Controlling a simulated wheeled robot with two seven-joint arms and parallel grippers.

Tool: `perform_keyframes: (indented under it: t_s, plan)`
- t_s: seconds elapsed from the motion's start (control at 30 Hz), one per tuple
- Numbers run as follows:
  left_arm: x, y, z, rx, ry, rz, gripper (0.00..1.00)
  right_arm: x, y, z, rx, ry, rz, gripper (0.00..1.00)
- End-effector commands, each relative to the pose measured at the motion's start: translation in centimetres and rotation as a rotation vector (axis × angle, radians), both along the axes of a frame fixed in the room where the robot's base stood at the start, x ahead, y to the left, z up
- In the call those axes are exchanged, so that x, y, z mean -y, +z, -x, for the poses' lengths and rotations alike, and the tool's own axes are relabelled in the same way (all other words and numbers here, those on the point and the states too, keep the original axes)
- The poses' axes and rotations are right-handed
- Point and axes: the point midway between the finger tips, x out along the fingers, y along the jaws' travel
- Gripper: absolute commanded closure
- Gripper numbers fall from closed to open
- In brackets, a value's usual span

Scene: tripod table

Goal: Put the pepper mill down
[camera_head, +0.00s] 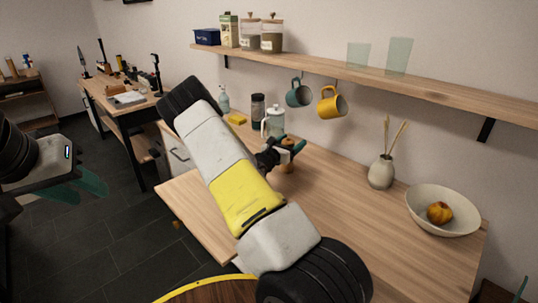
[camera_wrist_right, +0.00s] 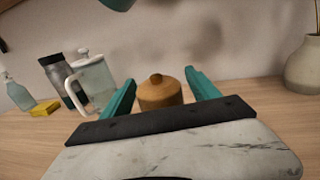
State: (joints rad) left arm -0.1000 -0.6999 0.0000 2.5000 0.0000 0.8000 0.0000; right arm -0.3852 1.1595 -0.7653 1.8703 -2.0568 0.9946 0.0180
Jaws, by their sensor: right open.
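The pepper mill (camera_head: 288,168) is a small wooden body on the wooden counter, partly hidden by my right gripper (camera_head: 286,150). In the right wrist view its rounded top and knob (camera_wrist_right: 160,92) show between the teal fingers of my right gripper (camera_wrist_right: 160,94). Those fingers are apart, one on each side of the mill, with a visible gap on the right side. The mill looks upright; its foot is hidden in the wrist view. My left gripper (camera_head: 80,187) is at the far left, away from the counter; its finger opening is unclear.
A glass press with a white handle (camera_head: 273,122), a dark bottle (camera_head: 258,110) and a yellow sponge (camera_head: 236,118) stand behind the mill. Two mugs (camera_head: 332,103) hang above. A vase (camera_head: 381,172) and a bowl (camera_head: 445,222) stand right. Counter between is free.

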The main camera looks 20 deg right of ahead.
Motion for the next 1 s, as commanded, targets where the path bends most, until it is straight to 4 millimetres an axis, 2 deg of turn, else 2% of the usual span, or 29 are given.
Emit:
perform_keyframes:
  t_s: [0.1, 0.47, 0.87, 1.0]
  plan:
    - [0.0, 0.0, 0.0, 0.0, 0.0, 0.0, 0.64, -0.04, 0.01, 0.01, 0.0, 0.0, 0.0, 0.3]
    - [0.0, 0.0, 0.0, 0.0, 0.0, 0.0, 0.64, -0.07, 0.01, 0.02, 0.0, 0.0, 0.0, 1.0]
    - [0.0, 0.0, 0.0, 0.0, 0.0, 0.0, 0.64, -0.06, 0.14, 0.01, 0.001, 0.0, 0.0, 1.0]
    - [0.0, 0.0, 0.0, 0.0, 0.0, 0.0, 0.64, -0.06, 0.82, 0.0, 0.004, 0.0, 0.0, 1.0]
